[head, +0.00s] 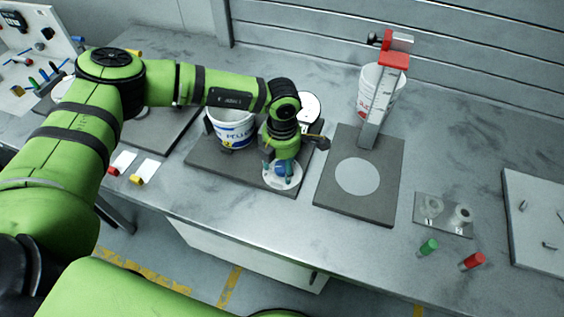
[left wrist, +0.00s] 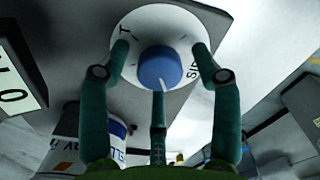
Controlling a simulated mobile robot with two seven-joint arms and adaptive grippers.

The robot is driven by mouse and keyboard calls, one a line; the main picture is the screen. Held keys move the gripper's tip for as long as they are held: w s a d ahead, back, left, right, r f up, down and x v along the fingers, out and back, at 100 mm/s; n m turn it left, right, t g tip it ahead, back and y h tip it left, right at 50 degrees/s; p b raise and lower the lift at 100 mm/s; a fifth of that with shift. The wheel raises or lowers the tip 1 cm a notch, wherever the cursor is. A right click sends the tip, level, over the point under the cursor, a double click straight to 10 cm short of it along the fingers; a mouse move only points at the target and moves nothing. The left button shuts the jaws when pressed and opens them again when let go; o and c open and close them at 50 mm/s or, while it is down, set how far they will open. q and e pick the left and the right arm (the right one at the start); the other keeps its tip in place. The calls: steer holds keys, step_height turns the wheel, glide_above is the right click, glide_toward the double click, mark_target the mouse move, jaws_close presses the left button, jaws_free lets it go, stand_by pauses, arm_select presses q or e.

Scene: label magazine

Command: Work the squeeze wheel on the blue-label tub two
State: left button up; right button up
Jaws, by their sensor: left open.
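The blue squeeze wheel (left wrist: 160,68) sits at the middle of a round white dial plate (left wrist: 135,22) with dark lettering and a pale pointer mark. My left gripper (left wrist: 160,52) is open, with its green fingers spread around the wheel and a gap on each side. In the head view the same gripper (head: 281,168) points down over the white dial plate (head: 283,183). The white tub with a blue label (head: 234,132) stands just left of it on a dark mat; my arm partly covers it. My right gripper is not in view.
A white tub with red lettering (head: 375,88) stands behind a red-topped metal post (head: 380,105) on the neighbouring mat (head: 330,195). A clear plate with small fittings (head: 445,222), a green cap (head: 428,247) and a red cap (head: 472,261) lie at the right front.

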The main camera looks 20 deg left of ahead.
arm_select(q)
steer(key=c, duration=1.1)
steer(key=shift+c, duration=0.2)
